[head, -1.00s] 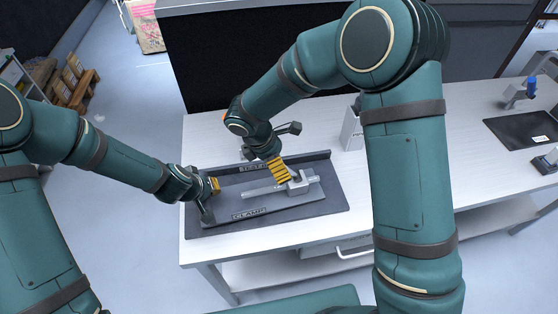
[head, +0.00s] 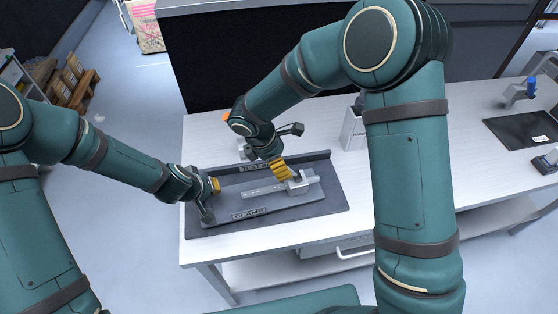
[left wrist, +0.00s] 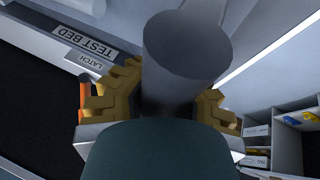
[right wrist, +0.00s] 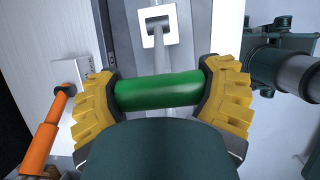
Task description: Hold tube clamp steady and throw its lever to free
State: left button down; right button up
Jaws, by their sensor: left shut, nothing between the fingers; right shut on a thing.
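The grey tube clamp (head: 300,185), a block with a pale bar (head: 264,190), lies on the dark tray in the head view. My right gripper (head: 281,172) is above it. In the right wrist view, its yellow fingers are shut on a green grip (right wrist: 160,91), apparently the lever's, on a pale stem by a white square collar (right wrist: 158,27). My left gripper (head: 215,185) is at the tray's left side, left of the bar. A dark grey cylinder (left wrist: 187,45) fills the middle of the left wrist view and hides its fingertips; no grip on it shows.
The dark tray (head: 325,208) carries TEST BED and CLAMP labels on a white bench (head: 400,183). An orange handle (right wrist: 47,135) on a white block is beside my right gripper. A pale upright box (head: 352,130) stands behind the tray.

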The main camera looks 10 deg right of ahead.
jog(key=d+y, duration=0.2)
jog(key=d+r+y, duration=0.1)
jog(key=d, duration=0.1)
jog(key=shift+w+r+y, duration=0.1)
jog(key=shift+y, duration=0.3)
jog(key=d+f+g+y, duration=0.1)
jog(key=d+f+y, duration=0.1)
jog(key=d+y, duration=0.6)
jog(key=shift+w+f, duration=0.2)
jog(key=shift+w, duration=0.1)
jog(key=shift+d, duration=0.1)
